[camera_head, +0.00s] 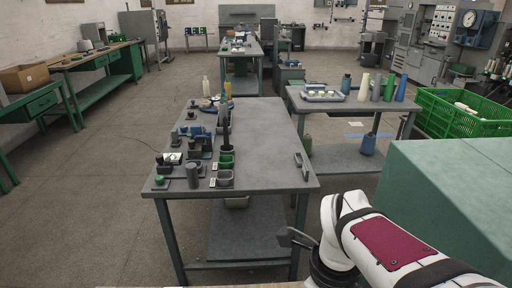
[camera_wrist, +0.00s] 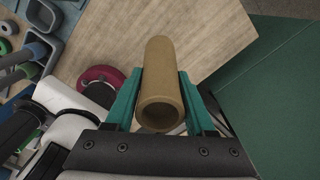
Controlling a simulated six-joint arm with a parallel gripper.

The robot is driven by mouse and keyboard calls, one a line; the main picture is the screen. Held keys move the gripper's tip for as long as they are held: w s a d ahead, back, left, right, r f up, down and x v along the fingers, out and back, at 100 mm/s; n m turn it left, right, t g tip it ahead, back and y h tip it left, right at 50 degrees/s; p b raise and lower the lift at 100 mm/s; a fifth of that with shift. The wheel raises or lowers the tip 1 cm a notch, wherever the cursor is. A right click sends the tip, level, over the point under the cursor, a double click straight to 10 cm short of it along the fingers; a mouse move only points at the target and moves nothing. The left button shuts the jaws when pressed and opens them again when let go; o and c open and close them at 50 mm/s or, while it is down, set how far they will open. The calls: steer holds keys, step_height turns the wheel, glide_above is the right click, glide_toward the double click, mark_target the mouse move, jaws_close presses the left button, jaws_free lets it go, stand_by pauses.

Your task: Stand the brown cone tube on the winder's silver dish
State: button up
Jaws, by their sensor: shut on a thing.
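The brown cone tube (camera_wrist: 161,58) is between the two teal fingers of my gripper (camera_wrist: 159,76) in the wrist view. My gripper is shut on it from both sides. The tube's open end faces the wrist camera, and its other end points away over a pale wooden surface (camera_wrist: 215,38). I cannot make out the tube in the head view, where my white arm reaches in at the lower right. I cannot pick out the winder's silver dish for certain in either view.
In the wrist view, a maroon round part (camera_wrist: 103,75) lies left of the tube, near white and black parts. A grey bin (camera_wrist: 44,15) is at upper left, and a green surface (camera_wrist: 288,75) fills the right. A grey table (camera_head: 262,150) stands ahead in the head view.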

steer(key=shift+r, duration=2.7)
steer(key=w+a+f+n, duration=0.2)
steer(key=w+a, duration=0.1)
steer(key=a, duration=0.5)
steer(key=w+a+f+n, duration=0.1)
steer(key=w+a+n, duration=0.25)
steer(key=a, duration=0.45)
steer(key=w+a+f+n, duration=0.2)
steer(key=w+a, duration=0.2)
steer(key=a, duration=0.4)
steer(key=s+a+f+n, duration=0.1)
steer(key=a+f, duration=0.5)
steer(key=a, duration=0.1)
steer(key=shift+s+a, duration=0.15)
steer(key=shift+f+n, duration=0.2)
steer(key=shift+n, duration=0.05)
